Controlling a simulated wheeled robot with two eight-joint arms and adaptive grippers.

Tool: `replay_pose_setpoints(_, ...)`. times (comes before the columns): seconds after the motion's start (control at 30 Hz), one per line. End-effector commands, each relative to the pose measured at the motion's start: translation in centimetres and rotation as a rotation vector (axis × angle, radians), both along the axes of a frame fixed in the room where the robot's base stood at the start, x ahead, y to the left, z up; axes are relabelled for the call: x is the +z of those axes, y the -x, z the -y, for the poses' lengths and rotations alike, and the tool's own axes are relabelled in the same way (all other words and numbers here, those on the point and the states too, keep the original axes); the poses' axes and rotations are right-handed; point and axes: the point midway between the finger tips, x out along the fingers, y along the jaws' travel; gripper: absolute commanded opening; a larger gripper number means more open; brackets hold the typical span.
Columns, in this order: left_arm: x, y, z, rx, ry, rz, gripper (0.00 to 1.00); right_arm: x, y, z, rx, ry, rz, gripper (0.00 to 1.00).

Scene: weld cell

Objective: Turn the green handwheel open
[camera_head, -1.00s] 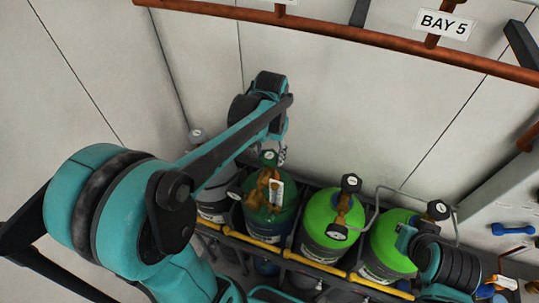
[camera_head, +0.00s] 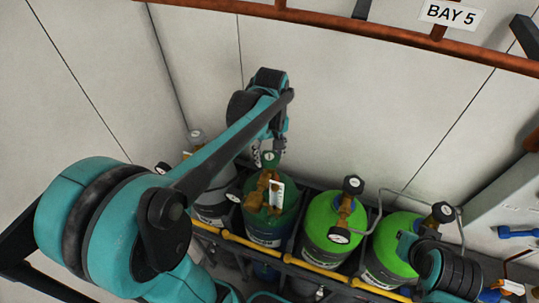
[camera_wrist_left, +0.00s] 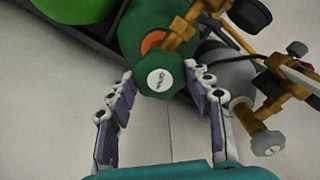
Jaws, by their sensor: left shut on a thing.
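The green handwheel (camera_head: 270,158) tops the brass valve (camera_head: 262,185) of the dark green cylinder (camera_head: 268,225). In the left wrist view the handwheel (camera_wrist_left: 162,78) is a dark green knob with a pale round label. My left gripper (camera_head: 268,150) is over it from the wall side. Its two fingers, with purple pads, lie on either side of the handwheel in the left wrist view (camera_wrist_left: 158,72), shut on it. How far the wheel is turned cannot be told. My right arm shows at the lower right, but its gripper is not discernible.
Two bright green cylinders (camera_head: 328,220) with gauges stand to the right, a grey cylinder (camera_head: 210,208) to the left. A yellow rail (camera_head: 255,245) runs along the rack front. A copper-coloured pipe (camera_head: 340,36) crosses above. Bare wall lies behind.

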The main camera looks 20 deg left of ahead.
Motion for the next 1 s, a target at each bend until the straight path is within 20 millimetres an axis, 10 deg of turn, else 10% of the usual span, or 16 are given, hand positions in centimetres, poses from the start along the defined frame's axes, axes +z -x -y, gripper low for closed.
replay_pose_setpoints(0.87,-0.04,0.04,-0.05,0.169,0.0,0.0,0.22,-0.34,0.01,0.0,0.0,0.0,0.0,0.0)
replay_pose_setpoints(0.9,-0.04,0.04,-0.05,0.169,-0.001,-0.001,0.53,-0.34,0.01,0.0,0.0,0.0,0.0,0.0)
replay_pose_setpoints(1.0,-0.03,0.03,-0.04,0.168,0.0,0.0,0.72,-0.34,0.01,0.0,0.0,0.0,0.0,0.0)
